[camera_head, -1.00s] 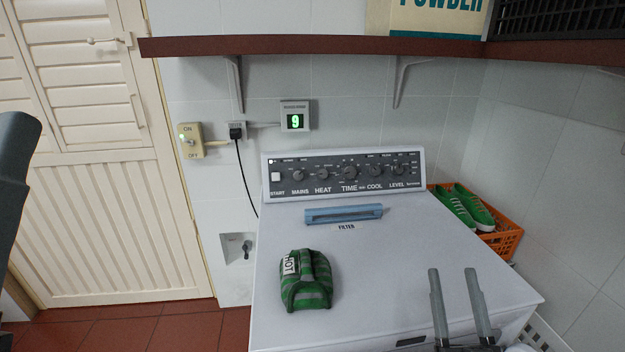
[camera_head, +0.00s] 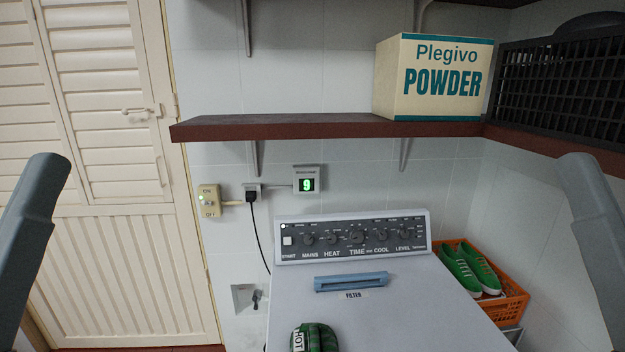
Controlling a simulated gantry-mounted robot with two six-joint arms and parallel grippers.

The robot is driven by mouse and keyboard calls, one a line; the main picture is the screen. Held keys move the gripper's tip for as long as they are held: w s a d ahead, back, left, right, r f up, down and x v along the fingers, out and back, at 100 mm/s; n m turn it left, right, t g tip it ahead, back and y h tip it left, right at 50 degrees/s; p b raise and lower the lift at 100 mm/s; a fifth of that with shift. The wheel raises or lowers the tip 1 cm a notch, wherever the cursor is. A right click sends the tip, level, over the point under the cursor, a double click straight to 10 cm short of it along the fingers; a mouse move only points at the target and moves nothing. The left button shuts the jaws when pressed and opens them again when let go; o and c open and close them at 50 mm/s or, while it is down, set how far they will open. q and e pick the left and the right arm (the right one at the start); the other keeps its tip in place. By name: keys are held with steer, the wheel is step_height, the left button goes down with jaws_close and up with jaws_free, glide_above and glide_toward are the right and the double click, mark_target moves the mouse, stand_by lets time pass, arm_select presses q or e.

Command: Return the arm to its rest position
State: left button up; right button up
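My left arm (camera_head: 38,235) shows as a grey link at the left edge. My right arm (camera_head: 598,225) shows as a similar link at the right edge. Neither gripper is in the picture. The white machine (camera_head: 405,305) stands at lower middle, with its dark control panel (camera_head: 352,238) along the back. A green and black striped cloth item (camera_head: 318,338) with a HOT label lies on the machine's top, cut off by the lower edge. No gripper shows near it.
A blue filter piece (camera_head: 350,281) lies on the machine top. A dark red shelf (camera_head: 300,128) holds a powder box (camera_head: 435,75) and a black basket (camera_head: 560,85). An orange crate (camera_head: 510,303) with green shoes stands right of the machine. A louvred door (camera_head: 120,260) is at left.

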step_height(320, 180, up, 27)
steer(key=p, duration=2.4)
steer(key=shift+r, duration=0.2)
